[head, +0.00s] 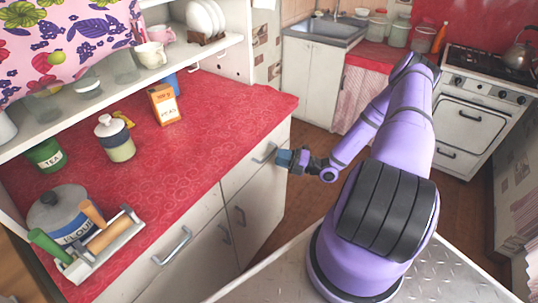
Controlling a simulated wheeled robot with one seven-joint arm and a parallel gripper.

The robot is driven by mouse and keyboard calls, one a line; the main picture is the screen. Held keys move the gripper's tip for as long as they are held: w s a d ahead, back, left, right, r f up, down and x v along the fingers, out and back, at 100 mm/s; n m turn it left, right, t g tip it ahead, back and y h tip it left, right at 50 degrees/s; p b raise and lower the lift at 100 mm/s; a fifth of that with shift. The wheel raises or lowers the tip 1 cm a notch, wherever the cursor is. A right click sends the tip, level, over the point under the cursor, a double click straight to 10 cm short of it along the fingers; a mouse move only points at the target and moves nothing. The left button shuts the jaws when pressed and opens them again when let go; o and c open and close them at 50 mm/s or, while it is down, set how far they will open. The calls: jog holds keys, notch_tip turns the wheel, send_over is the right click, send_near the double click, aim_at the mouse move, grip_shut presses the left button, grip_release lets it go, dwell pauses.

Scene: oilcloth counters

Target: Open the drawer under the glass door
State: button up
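The cabinet under the red counter has two drawer fronts. The far right drawer (251,163) has a metal bar handle (265,153), and the near left drawer has a similar handle (172,246). Both drawers look closed. My gripper (283,158) is at the far right drawer, its blue-grey fingers pointing left at that handle. I cannot tell whether they touch it, or whether they are open or shut. No glass door can be clearly made out in this view.
Cabinet doors (243,215) sit below the drawers.

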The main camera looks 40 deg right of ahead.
aim_at(269, 153)
jog(key=shift+x, duration=2.4)
grip_shut()
